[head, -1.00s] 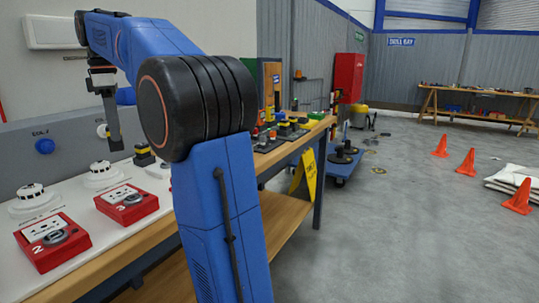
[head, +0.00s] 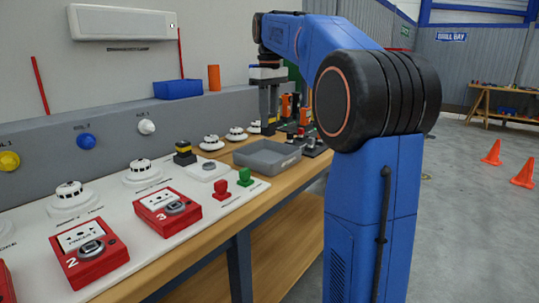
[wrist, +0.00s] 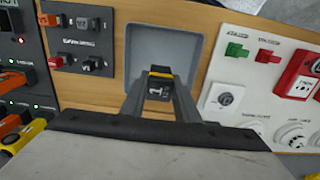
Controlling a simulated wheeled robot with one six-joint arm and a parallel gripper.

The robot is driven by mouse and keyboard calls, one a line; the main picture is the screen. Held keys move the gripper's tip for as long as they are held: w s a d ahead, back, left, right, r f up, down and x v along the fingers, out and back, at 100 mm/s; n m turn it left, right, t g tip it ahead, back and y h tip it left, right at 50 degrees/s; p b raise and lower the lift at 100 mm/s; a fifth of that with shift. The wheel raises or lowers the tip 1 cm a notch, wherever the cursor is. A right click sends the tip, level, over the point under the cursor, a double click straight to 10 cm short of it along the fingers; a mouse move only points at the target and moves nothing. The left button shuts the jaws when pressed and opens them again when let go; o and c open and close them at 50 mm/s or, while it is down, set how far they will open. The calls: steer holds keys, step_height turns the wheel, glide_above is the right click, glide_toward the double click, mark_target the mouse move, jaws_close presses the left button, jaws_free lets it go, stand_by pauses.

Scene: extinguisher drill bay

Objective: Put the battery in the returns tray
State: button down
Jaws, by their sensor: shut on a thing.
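The battery (wrist: 160,86), a small dark block with a yellow edge, is between my fingers in the wrist view. My gripper (wrist: 158,92) is shut on it. In the head view my gripper (head: 268,120) hangs above the bench near the far side of the returns tray; the battery is hard to make out there. The returns tray (head: 262,165) is a shallow grey open tray on the wooden bench. In the wrist view the tray (wrist: 140,40) looks empty, and the battery overlaps its lower part. The battery's height above it is unclear.
A white panel (head: 130,215) with red call points (head: 167,211), detectors and a black-and-yellow block (head: 184,153) lies on the near side of the tray. Red and green pieces (head: 245,177) stand close to it. Dark boards with blocks (wrist: 83,40) lie on the other side.

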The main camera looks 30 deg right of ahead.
steer(key=shift+a+f, duration=0.15)
steer(key=shift+f, duration=4.25)
steer(key=c, duration=1.4)
jaws_free()
steer(key=shift+f, duration=0.1)
steer(key=shift+o, duration=0.2)
step_height(320, 180, up, 12)
steer(key=shift+r, duration=0.1)
